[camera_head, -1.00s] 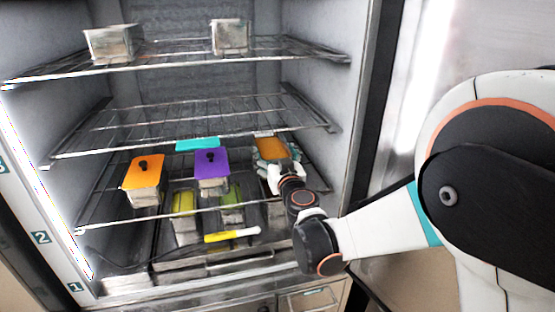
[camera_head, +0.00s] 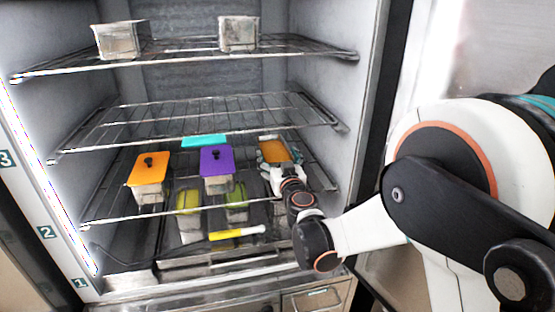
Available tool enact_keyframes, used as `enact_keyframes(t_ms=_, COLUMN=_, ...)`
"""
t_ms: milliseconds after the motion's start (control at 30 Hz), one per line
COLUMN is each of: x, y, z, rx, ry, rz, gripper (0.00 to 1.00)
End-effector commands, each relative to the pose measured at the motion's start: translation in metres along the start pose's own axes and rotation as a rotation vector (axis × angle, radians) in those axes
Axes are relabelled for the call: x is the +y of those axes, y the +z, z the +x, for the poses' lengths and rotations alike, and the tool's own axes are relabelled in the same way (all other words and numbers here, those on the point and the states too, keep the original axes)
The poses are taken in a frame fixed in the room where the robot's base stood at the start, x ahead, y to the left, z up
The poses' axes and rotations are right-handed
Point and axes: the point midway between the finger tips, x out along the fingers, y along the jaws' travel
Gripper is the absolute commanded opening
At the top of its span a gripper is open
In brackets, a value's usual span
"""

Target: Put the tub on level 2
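A tub with an orange-brown lid (camera_head: 274,150) is at the right of the shelf marked 2, at the far end of my gripper (camera_head: 278,168). My gripper's pale fingers are at the near sides of this tub and partly cover it. Whether they press on it, and whether its base rests on the wires, I cannot tell. The level 2 shelf (camera_head: 120,217) is a wire rack, in line with the "2" label (camera_head: 47,232) on the left frame.
A tub with a bright orange lid (camera_head: 150,168) and a purple-lidded tub (camera_head: 216,160) stand to the left. A teal lid (camera_head: 204,141) shows behind. The level 3 rack (camera_head: 190,115) is empty. Two metal tubs (camera_head: 118,40) (camera_head: 238,34) stand on the top rack. Green-yellow tubs (camera_head: 188,203) are lower down.

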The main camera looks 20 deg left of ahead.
Motion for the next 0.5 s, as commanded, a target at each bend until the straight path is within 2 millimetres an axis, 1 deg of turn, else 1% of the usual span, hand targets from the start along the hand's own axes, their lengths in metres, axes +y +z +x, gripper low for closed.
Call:
enact_keyframes(t_ms=33, x=0.0, y=0.0001, z=0.0, rx=0.0, ry=0.0, rz=0.0, gripper=0.93)
enact_keyframes(t_ms=67, x=0.0, y=0.0, z=0.0, rx=0.0, ry=0.0, rz=0.0, gripper=0.99)
enact_keyframes(t_ms=500, x=0.0, y=-0.001, z=0.0, rx=0.0, ry=0.0, rz=0.0, gripper=0.99)
